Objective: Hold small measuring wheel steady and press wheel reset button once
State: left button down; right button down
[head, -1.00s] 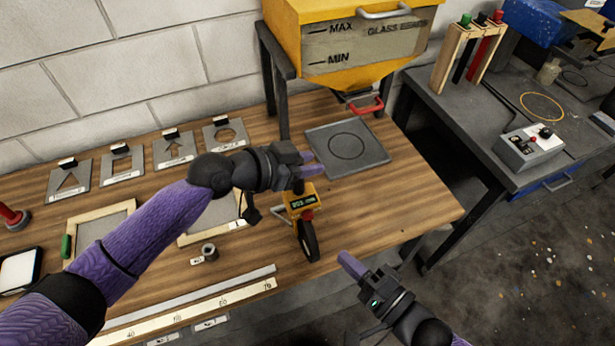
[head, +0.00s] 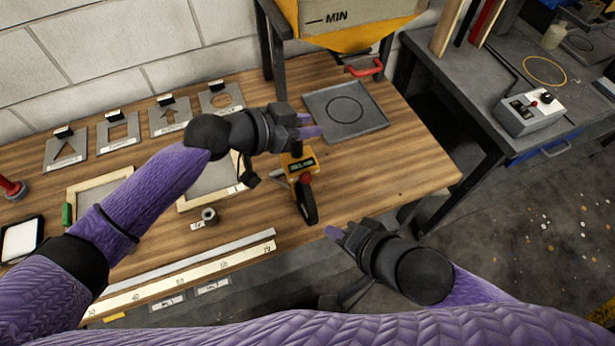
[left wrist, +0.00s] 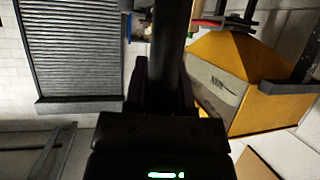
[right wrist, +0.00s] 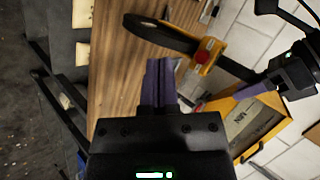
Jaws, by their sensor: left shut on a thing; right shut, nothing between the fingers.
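The small measuring wheel has a yellow body (head: 299,163) with a small display and a black wheel (head: 307,203) below it, near the table's front edge. A red reset button (head: 305,178) faces front; it also shows in the right wrist view (right wrist: 203,57). My left gripper (head: 308,132) is shut on the dark handle above the body; the handle (left wrist: 172,45) runs between its fingers in the left wrist view. My right gripper (head: 333,232) is shut and empty, just right of and below the wheel, apart from it. Its fingertips (right wrist: 160,66) are left of the button in the right wrist view.
A grey plate with a circle (head: 345,112) lies behind the wheel, under a yellow hopper (head: 350,40). Stencil plates (head: 170,115), a tape roll (head: 209,214) and a long ruler (head: 190,276) lie on the left. A control box (head: 532,112) stands on the right bench.

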jog(key=w, duration=0.2)
jog(key=w+a, duration=0.1)
jog(key=w, duration=0.2)
jog(key=w+a, duration=0.1)
jog(key=w, duration=0.1)
jog(key=shift+w+a, duration=0.15)
jog(key=shift+a, duration=0.1)
dwell(1.7)
jog(key=shift+w+a, duration=0.1)
jog(key=shift+w, duration=0.3)
jog(key=shift+w+a, duration=0.15)
jog(key=shift+w, duration=0.3)
dwell(0.5)
dwell(0.3)
jog(key=shift+s+d, duration=0.3)
jog(key=shift+s, duration=0.55)
jog(key=s, duration=0.1)
jog(key=s+d, duration=0.1)
jog(key=s, duration=0.2)
jog(key=shift+s+d, duration=0.25)
jog(key=shift+s, duration=0.15)
